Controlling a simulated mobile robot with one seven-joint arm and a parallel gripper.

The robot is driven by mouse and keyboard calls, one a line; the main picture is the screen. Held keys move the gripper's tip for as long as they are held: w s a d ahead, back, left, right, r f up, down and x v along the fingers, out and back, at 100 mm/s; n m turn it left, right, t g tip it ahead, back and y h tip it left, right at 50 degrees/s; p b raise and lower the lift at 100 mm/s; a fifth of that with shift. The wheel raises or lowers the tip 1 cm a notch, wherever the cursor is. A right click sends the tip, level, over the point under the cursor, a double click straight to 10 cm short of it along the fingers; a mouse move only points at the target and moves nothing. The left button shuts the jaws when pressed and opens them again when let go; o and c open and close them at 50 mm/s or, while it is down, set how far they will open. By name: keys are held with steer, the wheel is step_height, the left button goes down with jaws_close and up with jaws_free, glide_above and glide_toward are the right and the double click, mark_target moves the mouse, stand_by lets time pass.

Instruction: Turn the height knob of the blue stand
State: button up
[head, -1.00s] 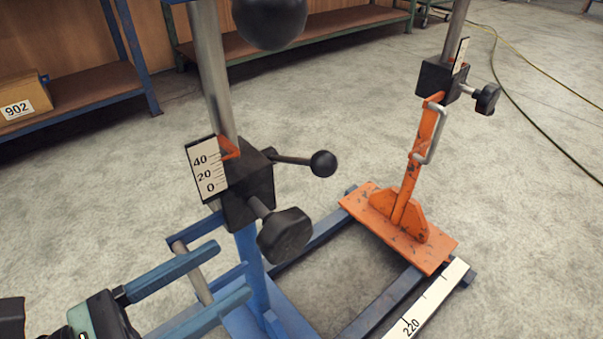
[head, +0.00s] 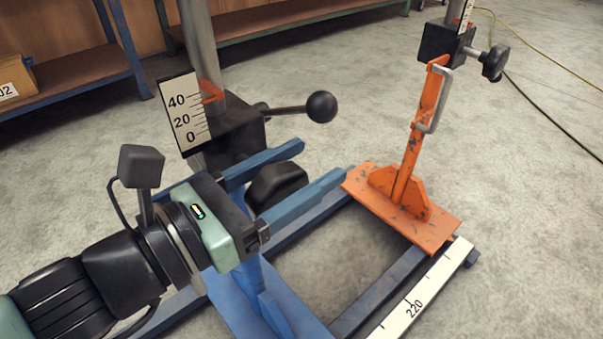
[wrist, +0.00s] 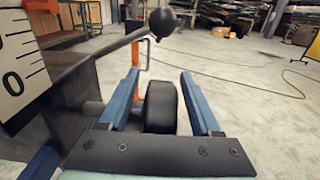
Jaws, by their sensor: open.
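The blue stand (head: 254,285) carries a black clamp block with a steel post (head: 199,45). Its black height knob (head: 277,184) sticks out from the block and is partly hidden by my fingers. My gripper (head: 325,161) is open, with one blue finger on each side of the knob. In the wrist view the knob (wrist: 160,107) stands between the two fingers (wrist: 160,74), with a visible gap to the right finger and a smaller one to the left. I cannot tell whether either finger touches it. The white scale (head: 184,112) shows 0, 20 and 40, with an orange pointer near the 40 side.
A black ball-ended lever (head: 320,107) sticks out from the block, just above my fingers. An orange stand (head: 411,160) with its own black knob (head: 495,62) stands to the right. A ruled rail (head: 425,300) lies at the front right. Shelves line the back.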

steer(key=shift+d, duration=0.1)
jaws_close()
stand_by(0.3)
steer(key=shift+h+b, duration=0.3)
steer(key=shift+b, duration=0.6)
